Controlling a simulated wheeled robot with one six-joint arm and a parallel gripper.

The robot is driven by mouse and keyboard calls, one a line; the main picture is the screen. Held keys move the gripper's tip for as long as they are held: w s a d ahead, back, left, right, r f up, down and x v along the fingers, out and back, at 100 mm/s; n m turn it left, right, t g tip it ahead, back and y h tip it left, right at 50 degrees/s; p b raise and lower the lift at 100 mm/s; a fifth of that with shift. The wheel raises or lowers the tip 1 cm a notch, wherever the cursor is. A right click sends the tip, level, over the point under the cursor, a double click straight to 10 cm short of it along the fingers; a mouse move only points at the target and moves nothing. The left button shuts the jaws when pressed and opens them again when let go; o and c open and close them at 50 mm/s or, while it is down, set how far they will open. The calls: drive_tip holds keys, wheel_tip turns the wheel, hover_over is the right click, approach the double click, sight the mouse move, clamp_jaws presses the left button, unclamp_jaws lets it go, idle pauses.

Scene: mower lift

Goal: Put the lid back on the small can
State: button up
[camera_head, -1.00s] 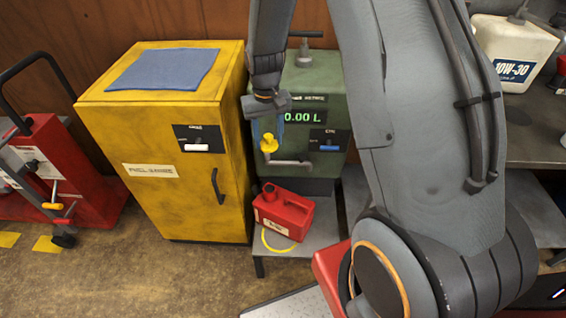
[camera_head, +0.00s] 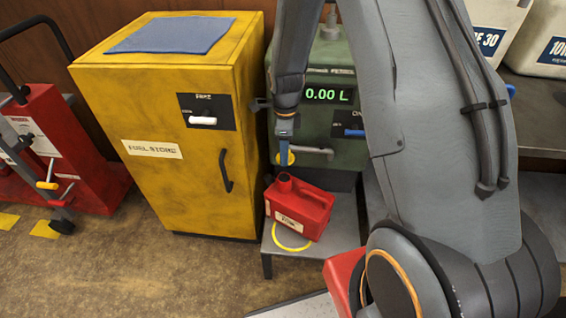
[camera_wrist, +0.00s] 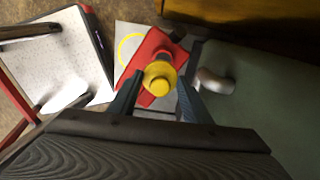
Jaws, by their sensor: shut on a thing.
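The small red can (camera_head: 300,210) stands on a low grey stand, its open dark neck (camera_head: 284,183) facing up. My gripper (camera_head: 286,150) is above the can's neck and shut on the yellow lid (camera_head: 289,158). The lid hangs a little above the neck, apart from it in the head view. In the wrist view, the lid (camera_wrist: 160,78) sits between the fingertips of my gripper (camera_wrist: 158,92), with the red can (camera_wrist: 148,48) below. The lid covers part of the can there, so their exact alignment is hard to tell.
The green pump (camera_head: 325,115) with a 0.00 L display and grey spout stands close behind. A yellow cabinet (camera_head: 160,140) is at the left. The grey stand (camera_head: 340,225) has a yellow ring beside the can. White jugs (camera_head: 545,45) stand at the right.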

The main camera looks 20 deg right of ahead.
drive_tip(key=f+m+b, duration=0.1)
drive_tip(key=m, duration=0.1)
drive_tip(key=f+m, duration=0.2)
drive_tip(key=shift+w+f+b, duration=0.15)
drive_tip(key=shift+w+b, duration=0.2)
drive_tip(key=shift+b, duration=0.05)
drive_tip(key=shift+f+b, duration=1.8)
drive_tip(key=shift+f, duration=1.35)
drive_tip(key=shift+r, duration=0.1)
drive_tip(key=shift+f+p, duration=0.2)
drive_tip(key=shift+p, duration=0.3)
idle(0.5)
drive_tip(key=o, duration=1.4)
drive_tip(key=shift+w+r, duration=0.1)
drive_tip(key=shift+w, duration=0.05)
drive_tip(key=shift+c, duration=0.2)
